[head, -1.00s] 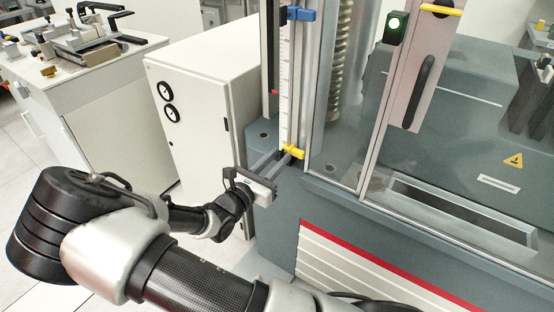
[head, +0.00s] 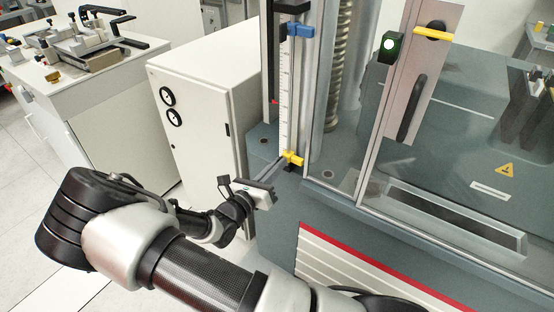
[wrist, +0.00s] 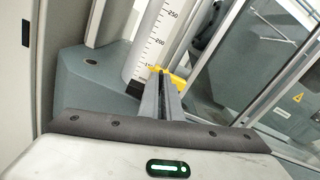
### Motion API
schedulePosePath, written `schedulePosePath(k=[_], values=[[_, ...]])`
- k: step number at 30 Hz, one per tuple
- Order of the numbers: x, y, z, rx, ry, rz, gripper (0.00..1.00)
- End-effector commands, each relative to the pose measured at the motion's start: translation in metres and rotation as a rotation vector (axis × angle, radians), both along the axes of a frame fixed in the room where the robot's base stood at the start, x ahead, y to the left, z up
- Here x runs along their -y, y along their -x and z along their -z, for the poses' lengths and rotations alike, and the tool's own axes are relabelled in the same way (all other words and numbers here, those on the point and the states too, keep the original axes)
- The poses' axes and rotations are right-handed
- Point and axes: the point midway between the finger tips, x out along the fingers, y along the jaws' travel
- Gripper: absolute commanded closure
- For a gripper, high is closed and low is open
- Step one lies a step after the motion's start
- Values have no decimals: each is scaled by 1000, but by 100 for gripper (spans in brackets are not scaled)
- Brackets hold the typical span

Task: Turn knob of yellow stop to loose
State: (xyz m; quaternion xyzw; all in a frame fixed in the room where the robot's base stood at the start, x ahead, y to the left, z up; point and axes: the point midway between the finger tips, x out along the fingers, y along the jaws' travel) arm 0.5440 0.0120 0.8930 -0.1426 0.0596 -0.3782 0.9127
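The yellow stop (head: 293,159) sits at the lower end of the white scale rail, at the left front of the testing machine. My gripper (head: 281,161) reaches up to it from the lower left, its two grey fingers close together with their tips at the stop's left side. In the wrist view the fingers of my gripper (wrist: 160,72) run nearly side by side with a narrow gap, and yellow parts of the stop (wrist: 178,80) show around the tips. The fingers appear closed on its knob, which is mostly hidden by them, so its turn position cannot be read.
A blue stop (head: 299,30) is higher on the scale rail (head: 288,100). The clear guard door with a black handle (head: 416,98) stands to the right. A white cabinet (head: 205,110) with two gauges stands left, close behind my arm.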

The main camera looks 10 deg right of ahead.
Motion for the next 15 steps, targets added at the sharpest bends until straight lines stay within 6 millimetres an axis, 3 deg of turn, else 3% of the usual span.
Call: schedulePosePath(k=[15], values=[[-1, -1, -2, -349, 349, 0, 100]])
